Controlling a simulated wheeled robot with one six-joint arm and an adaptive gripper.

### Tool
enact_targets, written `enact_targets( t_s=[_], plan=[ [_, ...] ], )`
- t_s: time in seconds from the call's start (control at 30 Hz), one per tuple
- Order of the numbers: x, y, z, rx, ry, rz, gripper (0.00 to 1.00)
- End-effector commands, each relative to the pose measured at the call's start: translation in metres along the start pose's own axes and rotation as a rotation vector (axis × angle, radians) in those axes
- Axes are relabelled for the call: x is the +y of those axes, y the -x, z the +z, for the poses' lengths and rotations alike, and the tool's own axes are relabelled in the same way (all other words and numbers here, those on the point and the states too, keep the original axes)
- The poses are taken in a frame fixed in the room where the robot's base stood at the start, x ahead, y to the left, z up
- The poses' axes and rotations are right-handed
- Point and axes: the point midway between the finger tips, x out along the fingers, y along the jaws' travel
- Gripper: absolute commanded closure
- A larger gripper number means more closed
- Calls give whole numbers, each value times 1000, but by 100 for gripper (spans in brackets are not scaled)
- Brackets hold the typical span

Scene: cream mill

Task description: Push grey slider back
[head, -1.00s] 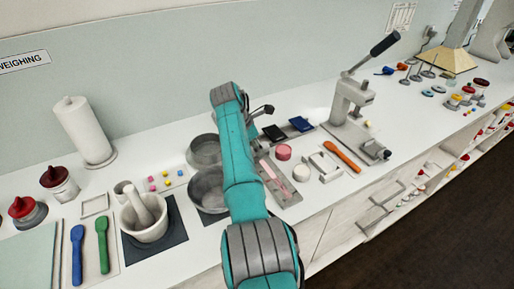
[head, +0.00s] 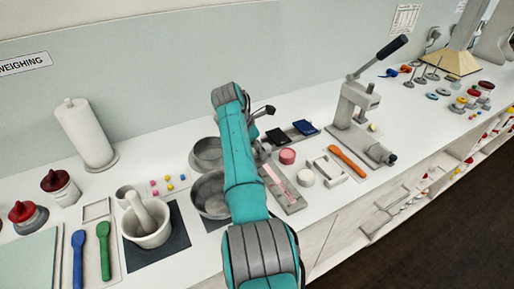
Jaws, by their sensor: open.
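A grey flat rail or base (head: 294,203) lies on the counter just right of my arm, with a pink strip (head: 279,183) along it. I cannot clearly pick out the grey slider; the far end of this base is partly covered by my arm. My gripper (head: 262,148) is mostly hidden behind the teal forearm, near the far end of the base. Only small grey and dark parts of it show. Its jaws are open, and I see nothing held. Contact with the base cannot be told.
Two metal bowls (head: 207,190) stand left of my arm, with a mortar (head: 148,228) farther left. A pink disc (head: 287,156), a white disc (head: 305,178), an orange spatula (head: 347,160) and a lever press (head: 355,115) are to the right. Dark blue trays (head: 305,128) lie behind.

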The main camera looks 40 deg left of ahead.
Motion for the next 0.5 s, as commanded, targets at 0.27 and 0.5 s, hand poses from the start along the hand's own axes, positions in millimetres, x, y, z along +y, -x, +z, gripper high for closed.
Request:
enact_targets(
  t_s=[0.27, 0.5],
  plan=[
    [1, 30, 0, -1, 0, 3, 42],
    [1, 78, 0, 0, 0, 3, 42]
  ],
)
